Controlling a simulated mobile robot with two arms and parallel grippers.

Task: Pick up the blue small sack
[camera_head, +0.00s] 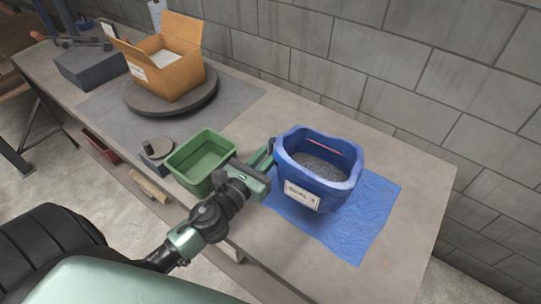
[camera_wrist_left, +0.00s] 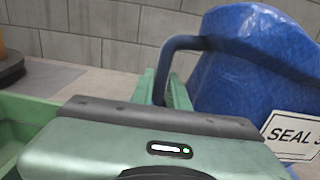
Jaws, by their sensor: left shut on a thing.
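The blue small sack (camera_head: 325,167) stands upright on a blue mat, open at the top, with grey granular contents and a white label on its front. In the left wrist view the sack (camera_wrist_left: 250,62) fills the right side, with its label reading "SEAL" partly cut off. My left gripper (camera_head: 268,158) is at the sack's left side. In the left wrist view its green fingers (camera_wrist_left: 165,92) are shut on the sack's dark blue handle (camera_wrist_left: 176,60). The sack's base appears to be on the mat. My right gripper is not in view.
A green bin (camera_head: 203,158) stands just left of my left gripper. A blue mat (camera_head: 358,225) lies under the sack. An open cardboard box (camera_head: 168,75) sits on a round dark turntable (camera_head: 190,100) farther back. A block wall runs behind the table.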

